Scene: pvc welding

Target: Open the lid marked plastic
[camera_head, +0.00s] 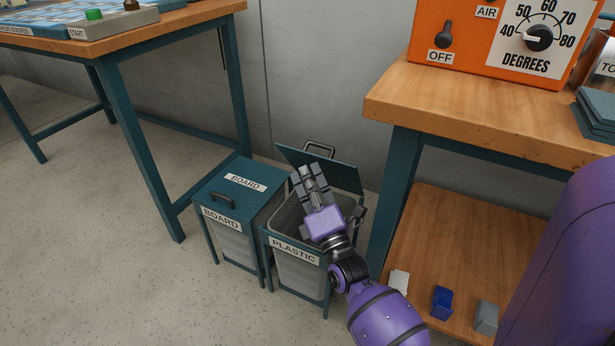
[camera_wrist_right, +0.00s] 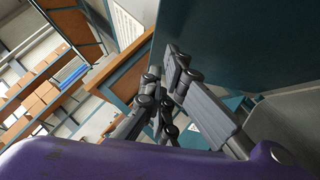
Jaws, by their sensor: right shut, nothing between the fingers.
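The bin marked PLASTIC (camera_head: 300,274) stands on the floor between the two benches. Its teal lid (camera_head: 346,176) is raised and leans back, with the handle (camera_head: 320,147) at its upper edge, so the bin's grey inside shows. My right gripper (camera_head: 307,174) is shut and empty, over the opening and in front of the lid. I cannot tell if it touches the lid. In the right wrist view the gripper (camera_wrist_right: 168,70) is beside a large teal panel (camera_wrist_right: 245,40), apparently the lid. My left gripper is out of view.
The bin marked BOARD (camera_head: 233,200) stands closed just left of the PLASTIC bin. A wooden bench (camera_head: 390,96) with an orange heater box (camera_head: 464,50) is at the right. Small blocks lie on its lower shelf (camera_head: 465,235). The floor at the front left is clear.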

